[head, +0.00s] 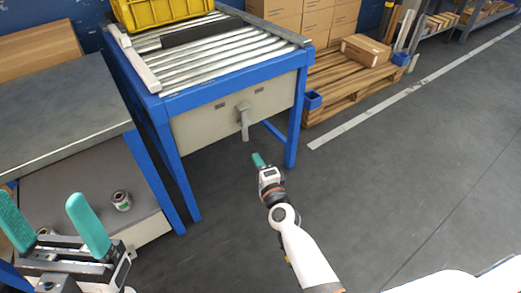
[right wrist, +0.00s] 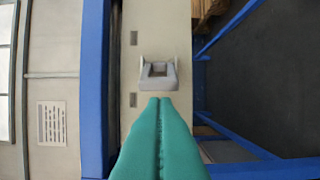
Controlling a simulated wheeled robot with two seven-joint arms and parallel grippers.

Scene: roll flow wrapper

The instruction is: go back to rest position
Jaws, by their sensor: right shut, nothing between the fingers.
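My right gripper (head: 258,160) is out in front of the blue-framed roller table (head: 235,92), below and slightly right of the grey handle (head: 244,122) on its front panel. In the right wrist view its teal fingers (right wrist: 160,102) are pressed together with nothing between them. The grey handle (right wrist: 158,72) shows just beyond the fingertips; I cannot tell the exact gap, but in the head view they look apart. My left gripper (head: 40,199) is at the lower left, its two teal fingers spread wide and empty.
A grey-topped bench (head: 60,98) stands at the left, with a small metal roll (head: 121,200) on its lower shelf. A yellow crate (head: 160,10) sits on the rollers. A wooden pallet (head: 345,80) with cardboard boxes is behind. The floor at right is clear.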

